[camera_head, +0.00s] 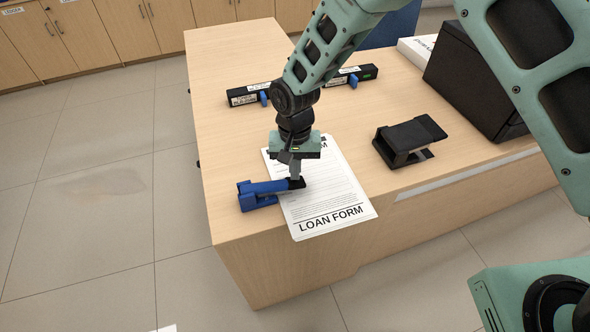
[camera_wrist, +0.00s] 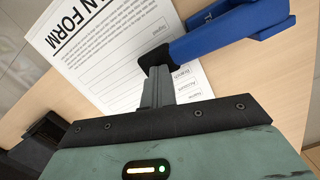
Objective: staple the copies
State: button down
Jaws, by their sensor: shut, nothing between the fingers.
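The copies, white sheets headed LOAN FORM (camera_head: 325,205), lie on the counter near its front edge. They also show in the wrist view (camera_wrist: 100,45). A blue stapler (camera_head: 262,194) lies at the left side of the sheets, its black tip over their left part. In the wrist view the stapler (camera_wrist: 225,32) reaches in from the upper right. My gripper (camera_head: 296,182) points down with its fingers shut at the stapler's black tip. In the wrist view the shut fingers (camera_wrist: 158,85) meet that tip. Whether they press on it I cannot tell.
A long black bar with blue clips (camera_head: 300,86) lies behind my arm. A black stand (camera_head: 408,140) is right of the sheets, and a large black box (camera_head: 475,85) is farther right. The wooden counter (camera_head: 225,120) is bare at the left.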

jog(key=w, duration=0.3)
jog(key=shift+r, duration=0.4)
notch_tip(320, 180, up, 17)
jog(key=w+b, duration=0.1)
jog(key=shift+w+r, duration=0.2)
jog(key=shift+w, duration=0.15)
jog(key=shift+s+d, duration=0.1)
jog(key=s+d+r+n, duration=0.1)
jog(key=s+d, duration=0.3)
jog(key=s, duration=0.5)
jog(key=s+d+r+n, duration=0.1)
jog(key=s+d+n, duration=0.3)
jog(key=s, duration=0.5)
jog(key=s+d+r+n+t, duration=0.1)
jog(key=s+d+n, duration=0.2)
jog(key=s, duration=0.7)
jog(key=shift+d+y, duration=0.3)
jog(key=shift+d, duration=0.1)
